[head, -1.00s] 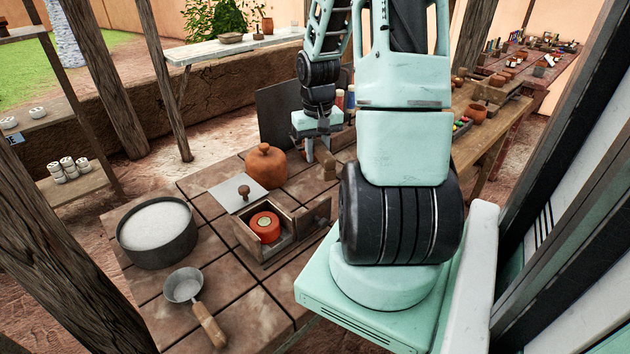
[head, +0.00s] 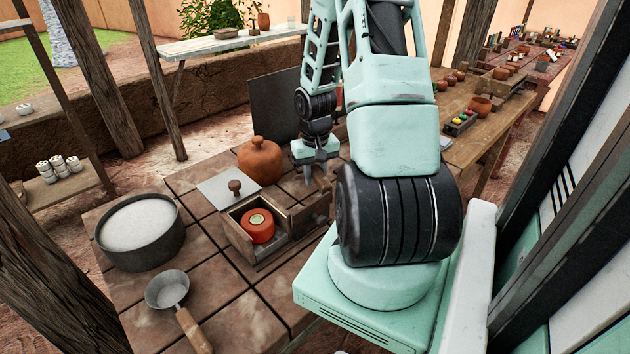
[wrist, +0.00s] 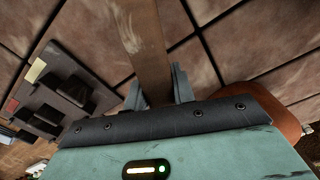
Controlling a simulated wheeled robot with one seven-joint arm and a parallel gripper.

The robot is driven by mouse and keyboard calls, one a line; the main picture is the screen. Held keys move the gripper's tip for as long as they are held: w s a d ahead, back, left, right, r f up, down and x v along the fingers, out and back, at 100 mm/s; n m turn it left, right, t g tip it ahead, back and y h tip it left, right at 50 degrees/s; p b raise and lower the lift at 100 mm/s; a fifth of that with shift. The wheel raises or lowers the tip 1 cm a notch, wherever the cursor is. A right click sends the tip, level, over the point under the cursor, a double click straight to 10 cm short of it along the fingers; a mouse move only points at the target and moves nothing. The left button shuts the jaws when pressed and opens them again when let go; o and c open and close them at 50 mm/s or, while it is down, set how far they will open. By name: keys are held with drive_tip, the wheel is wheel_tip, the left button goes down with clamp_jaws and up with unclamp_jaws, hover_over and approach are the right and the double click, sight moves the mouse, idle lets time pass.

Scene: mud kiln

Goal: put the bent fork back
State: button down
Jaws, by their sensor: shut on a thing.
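My gripper (head: 314,176) is low over the far right part of the tiled counter. In the wrist view its two fingers (wrist: 158,90) are closed around a long, flat brown wooden piece (wrist: 146,42), which runs out of the top of the picture. The wooden piece also shows beside the fingers in the head view (head: 322,179). No tines or bend show, so I cannot tell whether it is the bent fork. My arm hides part of the counter around it.
A lidded clay pot (head: 260,161) stands close left of my gripper. A dark upright panel (head: 274,104) stands behind. An open wooden box (head: 285,244) holds a red round object. A basin (head: 140,238) and ladle (head: 168,290) stand left. A dark board with black blocks (wrist: 62,85) is left in the wrist view.

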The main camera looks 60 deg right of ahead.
drive_tip(key=shift+f, duration=0.85)
drive_tip(key=c, duration=1.2)
unclamp_jaws()
drive_tip(key=shift+f, duration=0.15)
drive_tip(key=shift+o, duration=0.2)
